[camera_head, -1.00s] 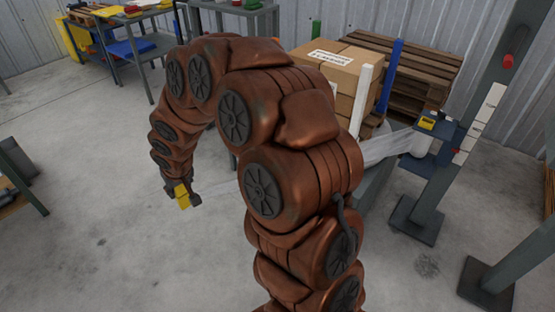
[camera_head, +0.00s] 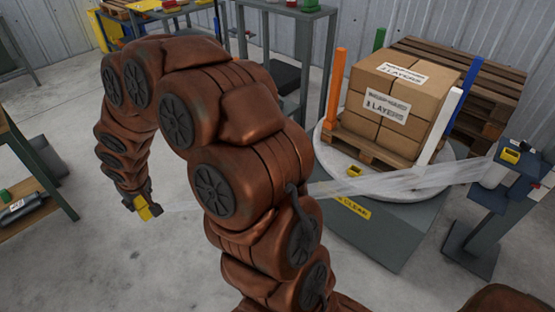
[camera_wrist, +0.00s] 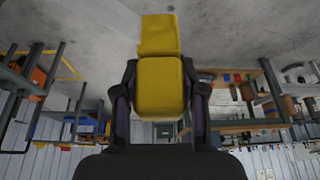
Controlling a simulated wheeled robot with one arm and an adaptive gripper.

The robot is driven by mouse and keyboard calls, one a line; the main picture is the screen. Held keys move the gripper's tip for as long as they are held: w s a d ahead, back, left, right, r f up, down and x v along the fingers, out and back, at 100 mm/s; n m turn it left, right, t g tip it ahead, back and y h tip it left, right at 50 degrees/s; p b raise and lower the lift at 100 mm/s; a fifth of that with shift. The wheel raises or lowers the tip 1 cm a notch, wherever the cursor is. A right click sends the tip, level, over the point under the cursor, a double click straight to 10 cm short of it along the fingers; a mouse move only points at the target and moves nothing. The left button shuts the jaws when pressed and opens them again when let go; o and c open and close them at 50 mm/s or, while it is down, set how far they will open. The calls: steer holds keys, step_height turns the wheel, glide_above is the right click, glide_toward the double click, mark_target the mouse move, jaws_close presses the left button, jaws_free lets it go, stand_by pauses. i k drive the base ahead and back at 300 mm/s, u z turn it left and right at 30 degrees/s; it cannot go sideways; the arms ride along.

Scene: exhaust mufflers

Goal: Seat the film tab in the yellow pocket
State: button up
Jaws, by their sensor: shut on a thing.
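My gripper (camera_head: 143,207) is shut on the yellow film tab (camera_wrist: 160,88), at the left, above the bare floor and well away from the turntable. The wrist view shows the tab between both fingers. Clear film (camera_head: 400,181) stretches from the tab, behind my arm, past the turntable's front to the post at right. A small yellow pocket (camera_head: 355,171) with a dark opening sits on the turntable's front, by the pallet. A similar yellow holder (camera_head: 510,155) sits on the post's carriage. I cannot tell which one the task means.
Stacked cartons (camera_head: 400,105) stand on a pallet on the round turntable (camera_head: 440,186), with orange, white, blue and green posts around. A grey bench (camera_head: 290,12) stands behind. A shelf (camera_head: 30,170) is at far left. Open floor lies around my gripper.

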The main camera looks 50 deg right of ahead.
mark_target(339, 165)
steer(key=z, duration=0.25)
steer(key=i, duration=1.2)
steer(key=z, duration=1.5)
steer(key=i, duration=0.7)
steer(key=z, duration=0.75)
